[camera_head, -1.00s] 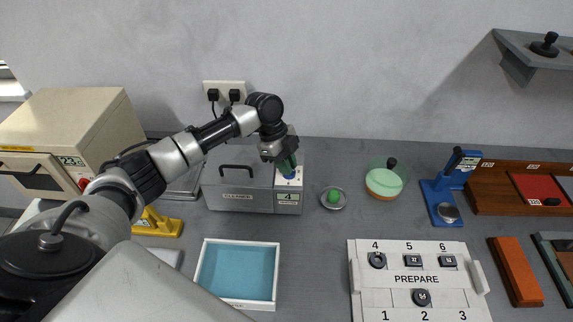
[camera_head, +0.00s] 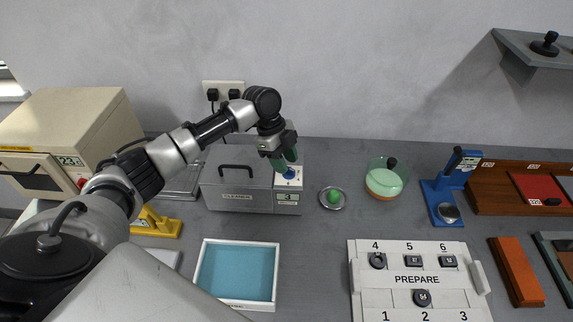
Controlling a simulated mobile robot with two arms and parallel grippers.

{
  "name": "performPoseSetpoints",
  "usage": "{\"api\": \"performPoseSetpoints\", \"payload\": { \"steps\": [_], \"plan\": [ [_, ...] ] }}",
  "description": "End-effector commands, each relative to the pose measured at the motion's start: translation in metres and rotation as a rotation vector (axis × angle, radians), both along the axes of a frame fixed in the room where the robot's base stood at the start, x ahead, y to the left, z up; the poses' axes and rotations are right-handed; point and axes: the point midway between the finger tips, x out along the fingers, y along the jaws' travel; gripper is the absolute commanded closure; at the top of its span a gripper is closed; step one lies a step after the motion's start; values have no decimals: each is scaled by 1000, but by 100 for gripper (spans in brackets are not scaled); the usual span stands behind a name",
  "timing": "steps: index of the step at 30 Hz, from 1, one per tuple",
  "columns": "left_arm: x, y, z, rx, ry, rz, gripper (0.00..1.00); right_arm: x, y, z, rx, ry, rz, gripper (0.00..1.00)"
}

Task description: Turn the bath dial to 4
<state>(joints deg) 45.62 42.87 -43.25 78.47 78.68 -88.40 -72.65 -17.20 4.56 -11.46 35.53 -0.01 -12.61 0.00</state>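The bath is a grey metal box (camera_head: 230,190) labelled CLEANER, with a black handle on its lid, at the back left of the bench. On its right end is a white panel with a blue dial (camera_head: 289,174). The display (camera_head: 287,197) below the dial reads 3. My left gripper (camera_head: 284,166) points down at the dial, with its green fingers spread apart just above or around it. I cannot tell whether they touch the dial, which they partly hide. My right gripper is not in view.
A small dish with a green item (camera_head: 333,197) stands just right of the bath. A blue-lined white tray (camera_head: 238,272) lies in front. A cream oven (camera_head: 78,140) stands at the left. Bare bench lies between the tray and the numbered board (camera_head: 415,278).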

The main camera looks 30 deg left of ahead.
Motion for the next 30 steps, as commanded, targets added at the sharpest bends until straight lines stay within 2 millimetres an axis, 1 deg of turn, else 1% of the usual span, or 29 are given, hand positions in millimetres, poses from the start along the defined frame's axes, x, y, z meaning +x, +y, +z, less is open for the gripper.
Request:
{"api": "performPoseSetpoints", "payload": {
  "steps": [1, 9, 12, 15, 20, 30],
  "plan": [
    [1, 4, 7, 2, -5, 1, 62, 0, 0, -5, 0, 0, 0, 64],
    [2, 25, 57, 2, -4, 1, 62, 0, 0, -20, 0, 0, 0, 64],
    [3, 30, 71, 2, -1, 0, 62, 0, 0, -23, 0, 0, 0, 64],
    [3, 34, 80, 2, 0, 0, 62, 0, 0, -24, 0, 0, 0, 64],
    [3, 36, 85, 2, 2, 0, 62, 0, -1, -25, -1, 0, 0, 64],
    [3, 36, 85, 2, 2, 0, 62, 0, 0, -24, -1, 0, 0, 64]
  ]
}}
